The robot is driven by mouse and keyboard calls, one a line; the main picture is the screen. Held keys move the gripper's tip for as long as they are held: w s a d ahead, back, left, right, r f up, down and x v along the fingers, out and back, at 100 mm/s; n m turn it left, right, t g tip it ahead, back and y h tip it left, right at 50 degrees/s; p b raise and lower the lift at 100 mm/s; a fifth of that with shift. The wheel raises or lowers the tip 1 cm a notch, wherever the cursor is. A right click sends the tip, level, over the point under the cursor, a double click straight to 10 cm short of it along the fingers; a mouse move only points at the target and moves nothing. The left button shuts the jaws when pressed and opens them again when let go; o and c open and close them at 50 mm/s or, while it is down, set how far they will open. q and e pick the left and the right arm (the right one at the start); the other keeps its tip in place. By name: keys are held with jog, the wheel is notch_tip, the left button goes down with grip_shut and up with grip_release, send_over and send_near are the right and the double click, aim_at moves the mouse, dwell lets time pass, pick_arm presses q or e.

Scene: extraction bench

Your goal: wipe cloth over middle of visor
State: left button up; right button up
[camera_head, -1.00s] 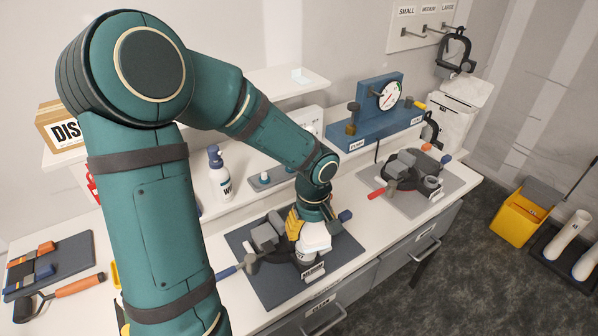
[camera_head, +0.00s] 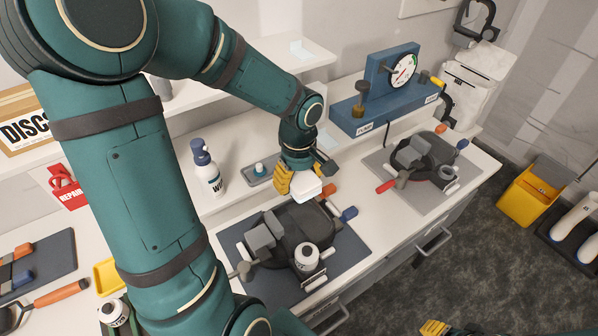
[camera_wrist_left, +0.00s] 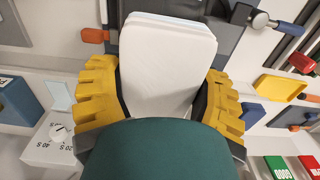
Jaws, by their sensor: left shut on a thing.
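My left gripper (camera_head: 297,186) is shut on a folded white cloth (camera_head: 306,190). The cloth also shows large between the yellow fingers in the left wrist view (camera_wrist_left: 168,60). A dark mask (camera_head: 277,226) with grey and white parts lies on the dark mat (camera_head: 262,283) below. The cloth is at the mask's far side, and I cannot tell whether it touches. The mask's dark visor is hard to tell from its body, and the cloth hides part of its far side. Yellow fingers of my right gripper (camera_head: 433,327) show at the bottom edge, partly cut off.
A white spray bottle (camera_head: 207,168) and a small grey tray (camera_head: 262,172) stand behind the mask. A blue gauge stand (camera_head: 385,105) is at the back right. A second mask (camera_head: 425,155) lies on a grey mat to the right. A yellow bin (camera_head: 530,195) stands on the floor.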

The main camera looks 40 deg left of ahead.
pick_arm(q)
jog(key=shift+f, duration=0.2)
notch_tip(320, 180, down, 6)
jog(key=b, duration=0.4)
jog(key=shift+r, duration=0.15)
jog(key=shift+r, duration=0.1)
